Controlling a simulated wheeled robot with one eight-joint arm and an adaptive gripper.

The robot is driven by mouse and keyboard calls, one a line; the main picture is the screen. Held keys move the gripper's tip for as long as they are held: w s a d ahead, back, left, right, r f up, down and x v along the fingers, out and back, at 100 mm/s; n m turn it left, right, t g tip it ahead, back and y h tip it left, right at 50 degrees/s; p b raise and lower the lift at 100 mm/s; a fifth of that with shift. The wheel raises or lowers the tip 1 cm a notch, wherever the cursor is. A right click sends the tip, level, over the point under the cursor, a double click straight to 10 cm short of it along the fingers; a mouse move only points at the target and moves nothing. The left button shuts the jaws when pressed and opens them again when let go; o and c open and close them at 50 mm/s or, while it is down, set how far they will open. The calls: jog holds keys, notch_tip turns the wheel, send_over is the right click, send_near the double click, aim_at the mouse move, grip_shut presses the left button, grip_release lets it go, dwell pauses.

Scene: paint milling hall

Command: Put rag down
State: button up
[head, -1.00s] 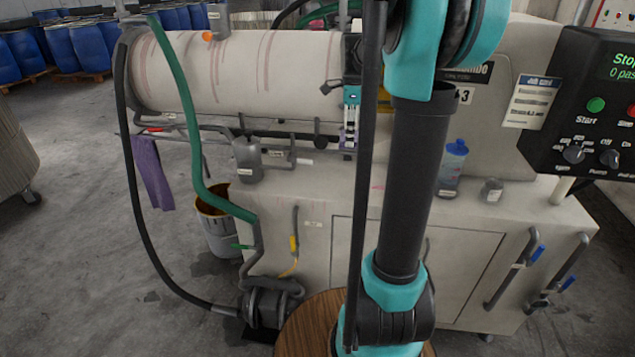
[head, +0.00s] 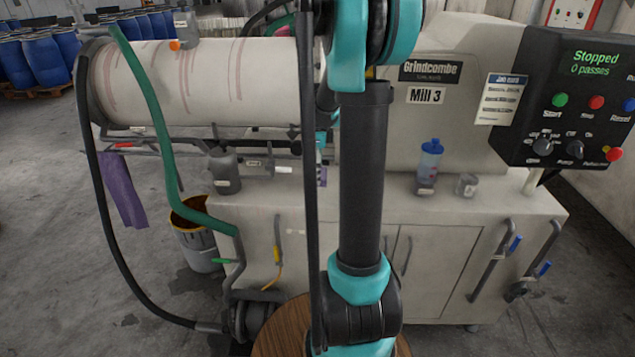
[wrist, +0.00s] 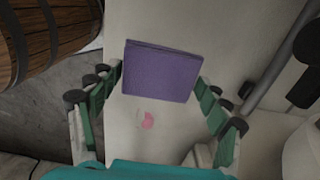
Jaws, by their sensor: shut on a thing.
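A purple folded rag (wrist: 160,72) is between the fingertips of my gripper (wrist: 158,84) in the wrist view. The green-padded fingers are on both its sides and are shut on it. A pale surface with a pink spot (wrist: 147,121) lies beyond the rag. In the head view a small purple part of the rag (head: 321,177) shows beside my arm, low near the pale cabinet top (head: 385,190). My arm hides most of the gripper there. I cannot tell whether the rag touches the surface.
Another purple cloth (head: 122,190) hangs from the rail at the left. A wooden barrel (head: 275,335) is in front, beside my arm.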

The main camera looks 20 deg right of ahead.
aim_at(318, 190)
jog(key=shift+f, duration=2.25)
jog(key=o, duration=1.1)
jog(key=shift+f, duration=0.1)
notch_tip(318, 190, up, 12)
jog(key=shift+r, duration=0.15)
